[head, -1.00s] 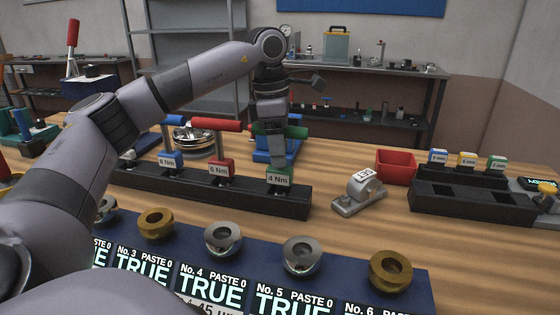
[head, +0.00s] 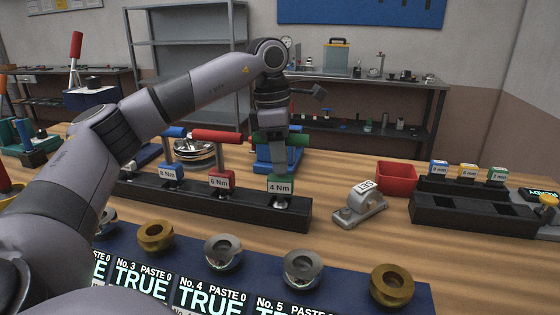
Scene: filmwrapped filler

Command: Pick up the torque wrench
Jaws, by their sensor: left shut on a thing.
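Three T-handled torque wrenches stand in a long black rack (head: 240,209). They are a blue-handled one (head: 171,174), a red-handled 6 Nm one (head: 221,181) and a green-handled 4 Nm one (head: 281,187). My left gripper (head: 280,140) reaches down from above and is shut on the green-handled torque wrench at its crossbar. The gripper hides part of its handle and shaft. The green-handled wrench looks upright, with its lower end at the rack's right end. My right gripper is out of view.
A grey device with a white label (head: 360,203) and a red bin (head: 397,177) stand right of the rack. A black holder (head: 463,209) with coloured tagged blocks is farther right. A blue mat (head: 335,297) with several metal rings lies in front.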

